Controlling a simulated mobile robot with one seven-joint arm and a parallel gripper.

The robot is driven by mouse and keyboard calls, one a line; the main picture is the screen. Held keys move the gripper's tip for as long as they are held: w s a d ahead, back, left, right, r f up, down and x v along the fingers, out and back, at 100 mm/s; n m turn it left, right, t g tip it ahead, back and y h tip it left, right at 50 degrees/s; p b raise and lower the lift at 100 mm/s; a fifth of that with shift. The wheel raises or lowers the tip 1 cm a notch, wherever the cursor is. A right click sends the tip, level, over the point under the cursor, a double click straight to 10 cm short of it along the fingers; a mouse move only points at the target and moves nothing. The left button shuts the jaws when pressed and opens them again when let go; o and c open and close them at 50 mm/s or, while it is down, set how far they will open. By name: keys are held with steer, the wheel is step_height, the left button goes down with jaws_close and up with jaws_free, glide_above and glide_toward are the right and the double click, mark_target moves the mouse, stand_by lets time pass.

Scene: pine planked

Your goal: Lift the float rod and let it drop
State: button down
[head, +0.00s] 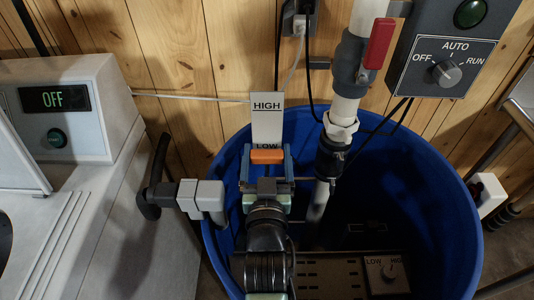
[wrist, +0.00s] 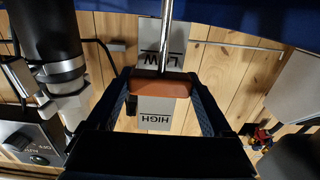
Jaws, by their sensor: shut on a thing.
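The float rod shows in the wrist view as a thin shiny metal rod (wrist: 166,35) with an orange block (wrist: 160,85) on it. In the head view the orange block (head: 267,156) is just below the word LOW on the white HIGH/LOW plate (head: 267,122). My gripper (wrist: 163,92) is shut on the orange block, one blue finger on each side. It also shows in the head view (head: 267,162), above the blue tub (head: 222,165). The lower rod is hidden behind my gripper in the head view.
A white pipe with a red-handled valve (head: 379,43) runs down into the tub, close right of my gripper. A control box (head: 447,65) on the plank wall has its knob near AUTO. A grey machine (head: 75,110) reading OFF stands left.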

step_height(320, 180, up, 12)
steer(key=p, duration=0.9)
